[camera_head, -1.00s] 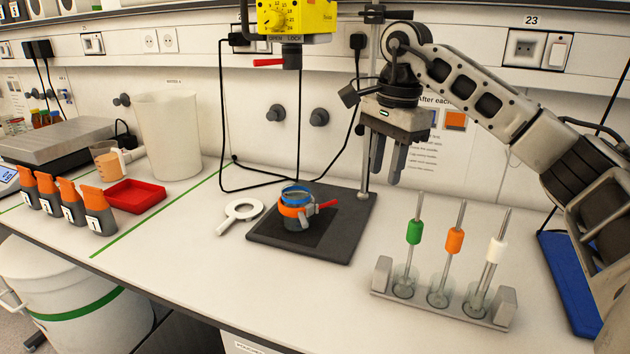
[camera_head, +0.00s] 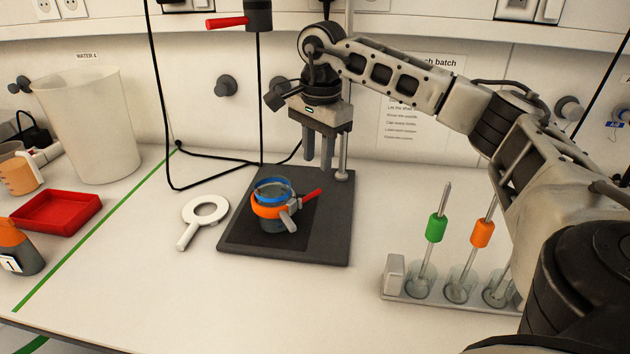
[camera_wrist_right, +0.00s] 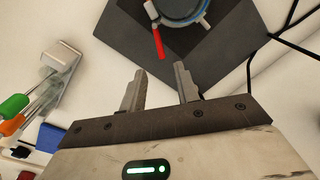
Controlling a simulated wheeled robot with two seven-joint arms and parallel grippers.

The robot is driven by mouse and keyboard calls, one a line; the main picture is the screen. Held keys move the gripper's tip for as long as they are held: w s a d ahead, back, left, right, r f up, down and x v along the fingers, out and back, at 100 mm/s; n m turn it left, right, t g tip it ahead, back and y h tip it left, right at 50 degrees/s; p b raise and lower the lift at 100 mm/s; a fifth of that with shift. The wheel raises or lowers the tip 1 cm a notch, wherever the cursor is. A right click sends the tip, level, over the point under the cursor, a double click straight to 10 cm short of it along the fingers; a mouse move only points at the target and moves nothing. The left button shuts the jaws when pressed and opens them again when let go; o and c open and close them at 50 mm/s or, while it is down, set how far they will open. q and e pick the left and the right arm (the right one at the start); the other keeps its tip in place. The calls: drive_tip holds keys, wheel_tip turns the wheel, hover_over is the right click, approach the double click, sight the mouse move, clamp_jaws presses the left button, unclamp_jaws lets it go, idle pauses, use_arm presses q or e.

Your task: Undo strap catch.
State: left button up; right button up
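A small dark cup (camera_head: 272,208) with a blue ring at its rim and an orange strap (camera_head: 268,208) around it stands on a dark stand base (camera_head: 310,250). The strap's catch has a grey metal piece (camera_head: 290,216) and a red lever (camera_head: 312,194) that sticks out to the right. The red lever also shows in the right wrist view (camera_wrist_right: 158,43). My right gripper (camera_head: 318,168) hangs above the back of the base, behind and to the right of the cup. Its two fingers (camera_wrist_right: 159,82) are apart with nothing between them. My left gripper is not in view.
A white ring with a handle (camera_head: 203,220) lies left of the base. A rack (camera_head: 410,299) with glass tubes and coloured-grip rods stands at the right. A red tray (camera_head: 56,211) and white bucket (camera_head: 88,125) are at the left. A post (camera_head: 343,160) rises behind the base.

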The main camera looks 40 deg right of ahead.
sight(316, 191)
drive_tip(key=f, duration=0.7)
drive_tip(key=shift+w+p, duration=0.2)
drive_tip(key=shift+p, duration=0.1)
clamp_jaws()
